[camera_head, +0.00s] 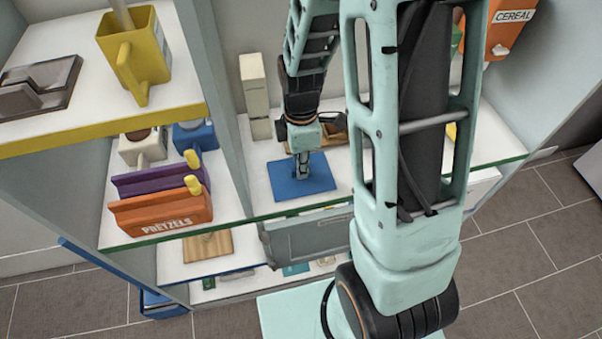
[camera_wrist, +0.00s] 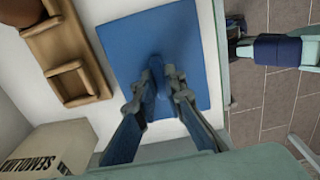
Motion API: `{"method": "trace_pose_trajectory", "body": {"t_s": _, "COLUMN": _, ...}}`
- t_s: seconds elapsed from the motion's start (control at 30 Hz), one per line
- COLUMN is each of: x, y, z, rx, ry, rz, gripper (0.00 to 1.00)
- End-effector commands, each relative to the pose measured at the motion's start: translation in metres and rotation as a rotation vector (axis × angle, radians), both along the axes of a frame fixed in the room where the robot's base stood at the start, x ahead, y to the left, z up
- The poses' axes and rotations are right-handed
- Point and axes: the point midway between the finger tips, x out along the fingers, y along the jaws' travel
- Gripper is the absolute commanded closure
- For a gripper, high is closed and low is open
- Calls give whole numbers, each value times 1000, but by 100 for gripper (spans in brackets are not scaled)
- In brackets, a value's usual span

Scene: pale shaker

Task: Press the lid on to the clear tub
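My gripper (camera_head: 302,172) points down over a blue mat (camera_head: 318,184) on the white shelf. The fingers and arm hide part of the mat.
A wooden holder (camera_wrist: 70,60) lies left of the mat, and a semolina box (camera_wrist: 55,145) stands nearby. A grey upright (camera_head: 213,100) separates this bay from one with a pretzels box (camera_head: 165,212). The shelf's front edge (camera_wrist: 222,60) lies close beside the mat.

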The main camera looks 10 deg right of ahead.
Motion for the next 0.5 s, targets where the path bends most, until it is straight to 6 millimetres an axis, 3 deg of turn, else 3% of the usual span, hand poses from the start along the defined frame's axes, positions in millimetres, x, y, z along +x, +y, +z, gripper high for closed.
{"method": "trace_pose_trajectory", "body": {"t_s": 0.5, "x": 0, "y": 0, "z": 4, "rx": 0, "ry": 0, "rz": 0, "gripper": 100}}
